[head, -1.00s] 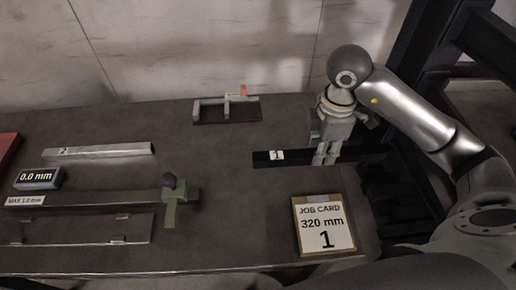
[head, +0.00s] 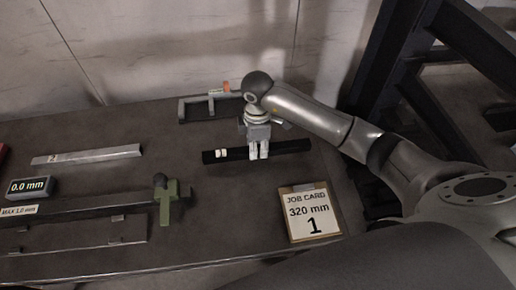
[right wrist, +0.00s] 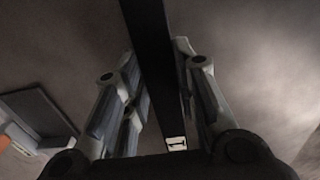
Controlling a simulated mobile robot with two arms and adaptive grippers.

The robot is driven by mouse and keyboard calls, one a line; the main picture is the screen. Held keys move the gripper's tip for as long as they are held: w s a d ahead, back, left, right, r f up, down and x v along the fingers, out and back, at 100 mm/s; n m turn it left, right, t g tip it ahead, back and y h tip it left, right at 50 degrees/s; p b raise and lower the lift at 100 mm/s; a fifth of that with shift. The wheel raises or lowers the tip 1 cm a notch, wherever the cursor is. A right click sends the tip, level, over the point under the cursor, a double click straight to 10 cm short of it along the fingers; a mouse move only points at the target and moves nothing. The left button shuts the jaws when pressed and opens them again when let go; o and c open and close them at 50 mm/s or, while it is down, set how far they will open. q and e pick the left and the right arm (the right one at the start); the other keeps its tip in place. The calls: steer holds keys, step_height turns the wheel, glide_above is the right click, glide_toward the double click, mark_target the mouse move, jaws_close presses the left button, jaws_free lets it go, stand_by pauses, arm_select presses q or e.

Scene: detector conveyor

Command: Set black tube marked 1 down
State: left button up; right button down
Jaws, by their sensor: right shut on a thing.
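The black tube marked 1 (head: 290,147) is a long dark bar with a small white label toward its left end. It lies level across the picture, over the back middle of the table. My right gripper (head: 258,156) is shut on it a little right of the label. In the right wrist view the tube (right wrist: 151,40) runs between the two fingers (right wrist: 165,95), with its label near the bottom. Whether the tube touches the table cannot be told. My left gripper is not in view.
The job card (head: 311,212), reading 320 mm and 1, is at the front right. A grey stand (head: 195,107) is behind the tube. A silver bar (head: 86,154), a 0.0 mm display (head: 31,188) and a gauge with a green block (head: 172,204) are left.

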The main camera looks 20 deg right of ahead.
mark_target(258, 149)
steer(key=shift+f, duration=0.85)
steer(key=shift+d+f, duration=0.1)
steer(key=shift+f, duration=0.05)
steer(key=shift+f, duration=0.1)
steer(key=c, duration=1.2)
jaws_free()
steer(key=shift+s+f, duration=0.1)
steer(key=shift+o, duration=0.2)
steer(key=shift+r, duration=0.2)
step_height(258, 149, up, 12)
steer(key=b, duration=0.1)
steer(key=shift+b, duration=0.4)
steer(key=shift+s+f, duration=0.1)
